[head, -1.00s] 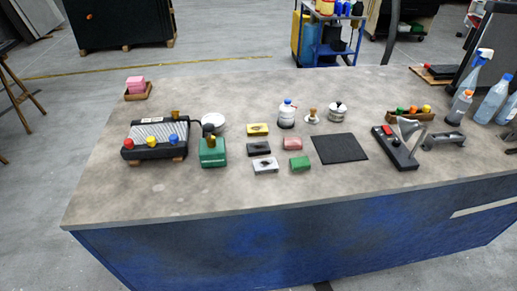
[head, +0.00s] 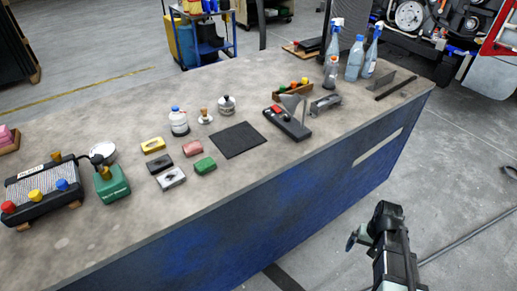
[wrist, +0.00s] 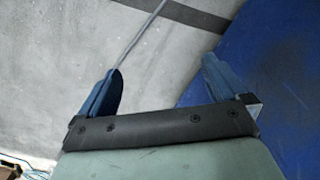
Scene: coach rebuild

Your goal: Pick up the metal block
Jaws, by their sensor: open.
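The metal block is most likely the silver-grey block (head: 171,178) with a dark mark on top, lying on the bench in the head view. It is at the front of a small group of blocks. My gripper (wrist: 163,63) is open and empty in the wrist view, its two blue fingers spread apart above the floor and beside the blue bench side. In the head view my arm shows at the lower right, off the bench's front edge and well to the right of the block. The block does not show in the wrist view.
Close to the block are a black block (head: 162,162), a green block (head: 205,165), a pink block (head: 193,148) and a yellow block (head: 153,145). A green box (head: 112,186) stands left, a dark mat (head: 238,139) right. The bench front strip is clear.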

